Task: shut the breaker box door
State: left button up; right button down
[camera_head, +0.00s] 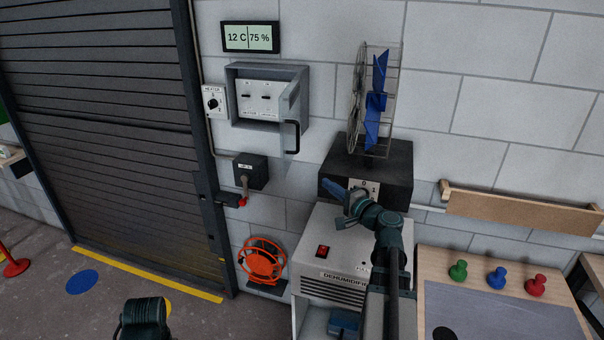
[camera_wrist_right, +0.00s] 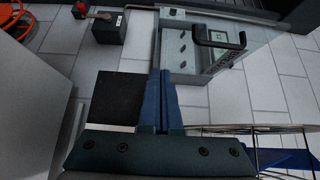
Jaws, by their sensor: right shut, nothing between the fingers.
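A caged fan (camera_head: 372,105) stands on a black block (camera_head: 385,165) right of the door. The dehumidifier (camera_head: 335,245) is below my right gripper. A lever switch (camera_head: 250,170) and an orange reel (camera_head: 261,261) are below the box. A heater dial (camera_head: 213,101) is left of it.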

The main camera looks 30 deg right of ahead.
send_near(289, 165)
jog(key=w+d, duration=0.2)
jog(key=d, duration=0.1)
jog(key=shift+w+a, duration=1.7)
jog(key=shift+w, duration=0.2)
jog(key=shift+a, duration=0.1)
